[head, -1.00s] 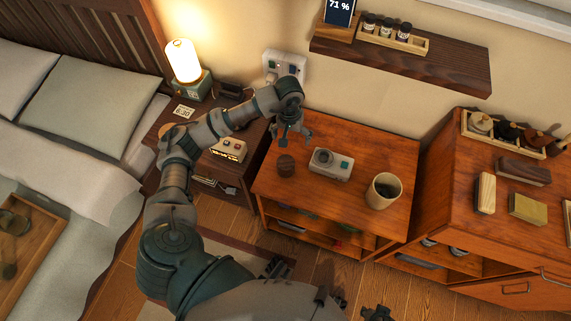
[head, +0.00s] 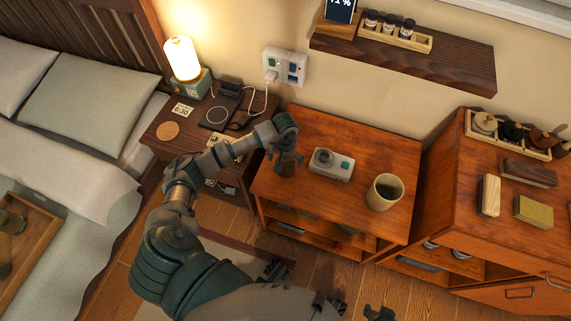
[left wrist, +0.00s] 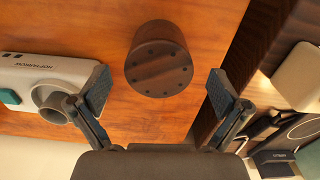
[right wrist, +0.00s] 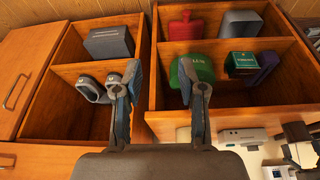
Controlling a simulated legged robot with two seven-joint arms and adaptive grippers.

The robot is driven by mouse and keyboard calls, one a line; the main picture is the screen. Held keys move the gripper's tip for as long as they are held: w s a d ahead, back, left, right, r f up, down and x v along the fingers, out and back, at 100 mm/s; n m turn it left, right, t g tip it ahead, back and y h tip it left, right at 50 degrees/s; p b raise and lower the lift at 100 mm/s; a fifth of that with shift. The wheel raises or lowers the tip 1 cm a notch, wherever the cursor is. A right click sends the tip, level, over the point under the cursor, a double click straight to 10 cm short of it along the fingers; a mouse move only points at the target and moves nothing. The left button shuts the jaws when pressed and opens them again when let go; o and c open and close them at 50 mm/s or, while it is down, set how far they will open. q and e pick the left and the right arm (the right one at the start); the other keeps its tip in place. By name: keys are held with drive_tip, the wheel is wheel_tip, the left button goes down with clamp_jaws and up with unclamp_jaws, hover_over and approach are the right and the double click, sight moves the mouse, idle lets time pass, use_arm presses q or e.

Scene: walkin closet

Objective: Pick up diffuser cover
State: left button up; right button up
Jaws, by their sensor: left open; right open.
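The likely diffuser cover, a small dark brown cylinder with a ring of holes in its face, stands on the orange-brown cabinet top (head: 346,211). It shows whole in the left wrist view (left wrist: 158,60), but my left gripper largely hides it in the head view. My left gripper (head: 285,160) is open and empty, right at the cylinder. In the left wrist view its fingers (left wrist: 159,92) lie to either side of the cylinder's near edge, with gaps on both sides. My right gripper (right wrist: 161,80) is open and empty, in front of the open shelves.
A whitish device (head: 331,165) with a round port lies beside the cylinder, close to one left finger. A mug (head: 384,192) stands farther right. The nightstand (head: 150,142) is to the left. A wall shelf (head: 455,68) hangs above. The cabinet's front middle is clear.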

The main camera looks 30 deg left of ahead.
use_arm(q)
wheel_tip(320, 180, down, 2)
drive_tip(key=shift+f, duration=0.15)
drive_tip(key=shift+c, duration=0.3)
drive_tip(key=c, duration=1.2)
drive_tip(key=shift+o, duration=0.2)
